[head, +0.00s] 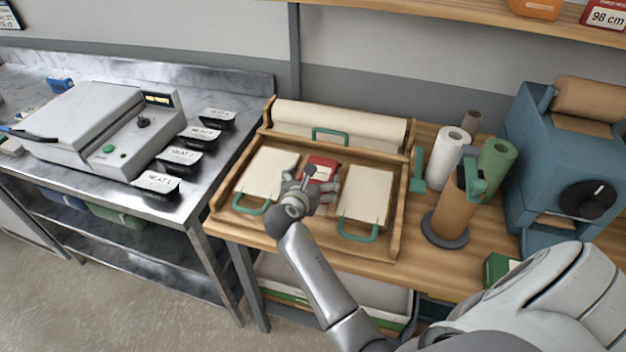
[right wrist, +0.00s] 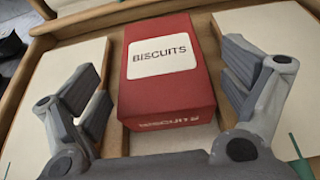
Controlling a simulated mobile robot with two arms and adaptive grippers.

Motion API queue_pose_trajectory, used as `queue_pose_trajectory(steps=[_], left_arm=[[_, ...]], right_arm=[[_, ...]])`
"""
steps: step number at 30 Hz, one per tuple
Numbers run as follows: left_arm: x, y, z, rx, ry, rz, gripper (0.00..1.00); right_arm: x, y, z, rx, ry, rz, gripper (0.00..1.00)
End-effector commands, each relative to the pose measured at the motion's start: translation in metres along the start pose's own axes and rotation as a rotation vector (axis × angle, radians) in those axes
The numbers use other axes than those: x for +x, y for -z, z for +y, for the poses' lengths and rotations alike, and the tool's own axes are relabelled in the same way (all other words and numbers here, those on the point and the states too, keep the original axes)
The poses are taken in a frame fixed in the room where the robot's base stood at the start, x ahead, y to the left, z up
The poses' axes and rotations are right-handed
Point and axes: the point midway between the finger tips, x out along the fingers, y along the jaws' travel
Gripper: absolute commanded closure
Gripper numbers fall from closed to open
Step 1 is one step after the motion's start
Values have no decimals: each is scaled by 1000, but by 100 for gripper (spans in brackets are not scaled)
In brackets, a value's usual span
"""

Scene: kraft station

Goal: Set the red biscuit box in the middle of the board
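The red biscuit box (head: 321,169) lies flat on the wooden board (head: 288,223), between two cream panels with green handles. In the right wrist view the red box (right wrist: 168,92) shows its white BISCUITS label and near end face. My right gripper (head: 309,190) is over the near end of the box. In the right wrist view the right gripper (right wrist: 170,105) is open, one finger on each side of the box, with a gap visible at the left finger. My left gripper is not in view.
Cream panels (head: 268,174) and (head: 364,196) flank the box. A paper roll (head: 340,121) lies behind the board. Upright rolls (head: 447,156) and a blue machine (head: 560,160) stand to the right. A steel table with a grey sealing machine (head: 100,130) stands at left.

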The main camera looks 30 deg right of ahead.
Motion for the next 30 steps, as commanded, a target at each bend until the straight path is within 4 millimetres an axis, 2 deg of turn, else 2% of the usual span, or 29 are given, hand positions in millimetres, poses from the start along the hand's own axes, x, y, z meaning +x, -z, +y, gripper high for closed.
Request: queue_pose_trajectory(steps=[9,13,24,30], left_arm=[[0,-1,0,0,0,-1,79],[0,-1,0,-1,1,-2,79],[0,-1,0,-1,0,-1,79],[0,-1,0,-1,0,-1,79]], right_arm=[[0,1,0,-1,1,3,0],[-2,-5,0,1,1,1,0],[-28,-68,0,4,0,-3,0],[-36,-89,0,2,0,-1,0]])
